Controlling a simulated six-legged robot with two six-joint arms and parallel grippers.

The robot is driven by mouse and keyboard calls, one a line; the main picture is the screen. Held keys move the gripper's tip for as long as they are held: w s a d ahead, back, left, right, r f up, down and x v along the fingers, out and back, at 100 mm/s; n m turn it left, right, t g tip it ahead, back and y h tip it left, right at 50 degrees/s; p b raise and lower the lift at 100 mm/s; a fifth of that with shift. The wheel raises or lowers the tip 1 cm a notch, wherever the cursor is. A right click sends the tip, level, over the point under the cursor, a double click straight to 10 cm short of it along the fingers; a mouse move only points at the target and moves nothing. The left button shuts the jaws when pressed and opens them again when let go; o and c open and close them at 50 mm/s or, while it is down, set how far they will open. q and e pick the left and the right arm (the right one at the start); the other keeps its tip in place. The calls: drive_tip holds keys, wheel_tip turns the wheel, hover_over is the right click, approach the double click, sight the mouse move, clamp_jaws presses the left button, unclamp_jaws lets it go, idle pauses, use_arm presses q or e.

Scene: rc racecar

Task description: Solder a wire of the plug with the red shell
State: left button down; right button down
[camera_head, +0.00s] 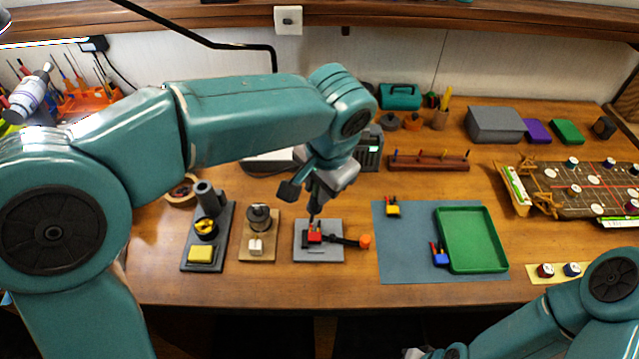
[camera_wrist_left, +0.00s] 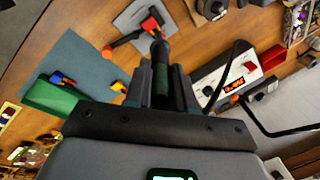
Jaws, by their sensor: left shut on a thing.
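My left gripper (camera_head: 318,187) is shut on a dark soldering iron (camera_head: 313,214), which points down. The iron also shows between the fingers in the left wrist view (camera_wrist_left: 161,60). The plug with the red shell (camera_head: 315,238) sits on a grey plate (camera_head: 333,255) beside a black arm with an orange knob (camera_head: 365,241). The iron's tip is right at the plug; I cannot tell whether it touches a wire. In the left wrist view the red plug (camera_wrist_left: 152,22) is just past the tip. Only part of my right arm shows at the bottom right, without its fingertips.
A yellow plug (camera_head: 393,209) and a blue plug (camera_head: 440,257) lie on a blue-grey mat (camera_head: 405,262) with a green tray (camera_head: 472,240). A solder spool stand (camera_head: 258,230) and a yellow-sponge holder (camera_head: 201,253) stand left. A station with red display (camera_wrist_left: 235,85) sits behind.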

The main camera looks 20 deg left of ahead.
use_arm(q)
drive_tip(key=shift+b+x, duration=0.8)
drive_tip(key=shift+x, duration=0.3)
idle(3.3)
drive_tip(key=shift+s+d, duration=0.1)
drive_tip(key=shift+d, duration=0.15)
idle(0.6)
drive_tip(key=p+v, duration=0.1)
drive_tip(key=v, duration=0.1)
drive_tip(key=p+v, duration=0.2)
drive_tip(key=w+a+p+v, duration=0.1)
drive_tip(key=p+v, duration=0.1)
drive_tip(key=shift+r, duration=0.15)
idle(0.4)
